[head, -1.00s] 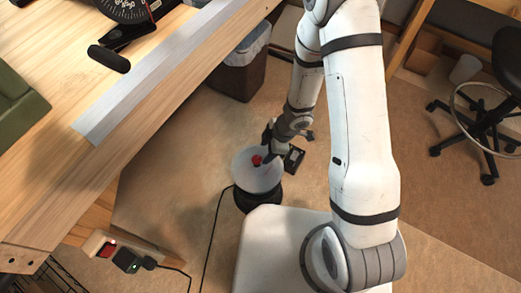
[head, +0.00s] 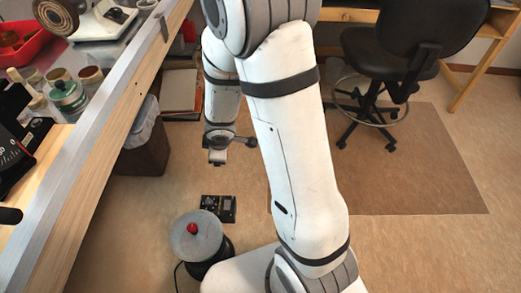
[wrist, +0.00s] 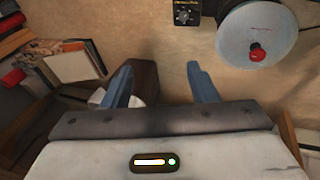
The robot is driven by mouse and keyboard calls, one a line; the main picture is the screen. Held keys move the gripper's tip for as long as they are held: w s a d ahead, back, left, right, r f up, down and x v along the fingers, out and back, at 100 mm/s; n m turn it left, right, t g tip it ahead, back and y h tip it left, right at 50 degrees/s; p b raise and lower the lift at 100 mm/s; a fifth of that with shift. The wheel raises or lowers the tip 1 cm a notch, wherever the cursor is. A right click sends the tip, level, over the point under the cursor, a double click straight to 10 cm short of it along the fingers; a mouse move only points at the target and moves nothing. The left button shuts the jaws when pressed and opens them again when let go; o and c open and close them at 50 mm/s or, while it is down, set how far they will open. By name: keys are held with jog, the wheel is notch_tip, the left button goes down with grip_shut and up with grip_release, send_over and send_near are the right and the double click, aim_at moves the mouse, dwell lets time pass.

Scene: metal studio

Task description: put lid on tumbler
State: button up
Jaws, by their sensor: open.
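The lid (head: 208,246) is a round grey disc with a red knob (head: 192,228). It lies over the top of the dark tumbler (head: 222,268) on the floor. In the wrist view the lid (wrist: 235,42) is at the upper right, its red knob (wrist: 257,52) pointing toward the camera. I cannot tell whether its rim is fully seated. My gripper (head: 217,157) is open and empty, apart from the lid and beyond it in the head view. Its two blue-grey fingers (wrist: 160,82) show spread in the wrist view with nothing between them.
A black control box (head: 218,208) lies on the floor beside the tumbler. A wooden bench (head: 85,185) with a metal edge runs along the left. A waste bin (head: 147,158) stands under it. A black wheeled chair (head: 400,55) is at upper right.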

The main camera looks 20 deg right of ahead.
jog(key=s+d+r+m+h, duration=0.2)
jog(key=d+r+m, duration=0.3)
jog(key=d+r, duration=0.25)
jog(key=s+r+m+g, duration=0.1)
jog(key=s+r+m, duration=0.3)
jog(key=s, duration=0.3)
jog(key=s+r+m+g+y, duration=0.1)
jog(key=s+r+m+g, duration=0.1)
jog(key=s+r+m, duration=0.2)
jog(key=s+r, duration=0.2)
jog(key=s, duration=0.2)
jog(key=shift+s+r+m, duration=0.25)
jog(key=shift+r+m, duration=0.05)
jog(key=shift+r, duration=0.1)
notch_tip(320, 180, up, 24)
jog(key=t+p, duration=0.1)
jog(key=p, duration=2.1)
jog(key=shift+r, duration=0.25)
jog(key=shift+s+f, duration=0.1)
jog(key=shift+c, duration=0.2)
